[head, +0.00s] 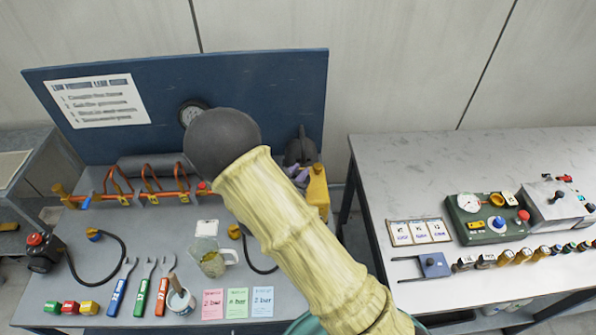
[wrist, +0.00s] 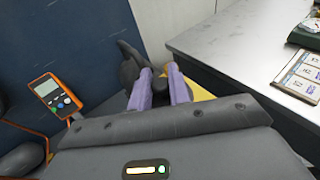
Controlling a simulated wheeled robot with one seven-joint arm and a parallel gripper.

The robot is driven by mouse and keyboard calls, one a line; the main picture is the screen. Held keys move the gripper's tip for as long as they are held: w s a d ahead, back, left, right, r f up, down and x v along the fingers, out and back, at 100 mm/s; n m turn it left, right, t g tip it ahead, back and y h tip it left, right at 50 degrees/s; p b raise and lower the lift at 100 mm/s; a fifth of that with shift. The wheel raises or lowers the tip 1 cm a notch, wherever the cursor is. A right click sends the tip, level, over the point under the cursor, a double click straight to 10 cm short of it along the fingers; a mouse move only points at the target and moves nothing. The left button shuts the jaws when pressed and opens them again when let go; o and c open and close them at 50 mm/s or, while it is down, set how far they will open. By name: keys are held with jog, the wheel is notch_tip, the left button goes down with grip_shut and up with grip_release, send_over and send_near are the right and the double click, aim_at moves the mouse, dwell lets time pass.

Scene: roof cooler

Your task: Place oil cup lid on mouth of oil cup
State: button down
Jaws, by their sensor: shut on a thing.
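My gripper (wrist: 160,92) has two purple fingers, shut on a small dark piece (wrist: 158,84). Only part of that piece shows, and I cannot tell for sure that it is the oil cup lid. In the head view my gripper (head: 297,174) is partly hidden behind my arm, at the right side of the blue-backed bench. A yellow container (head: 318,190) stands right by the fingers; it also shows behind them in the wrist view (wrist: 203,86). A dark rounded shape (head: 300,150) is just behind the fingers. I cannot tell which thing is the oil cup. A glass jug (head: 212,263) stands nearer the front.
A blue back panel (head: 270,85) rises behind the bench. Wrenches (head: 141,287), a hose (head: 112,255) and coloured cards (head: 237,303) lie on the bench. A grey table (head: 400,165) stands to the right, its back left area bare.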

jog(key=shift+f, duration=0.15)
jog(key=c, duration=1.3)
grip_release()
jog(key=shift+r, duration=0.2)
jog(key=b+v, duration=0.2)
jog(key=v, duration=1)
jog(key=shift+b, duration=0.35)
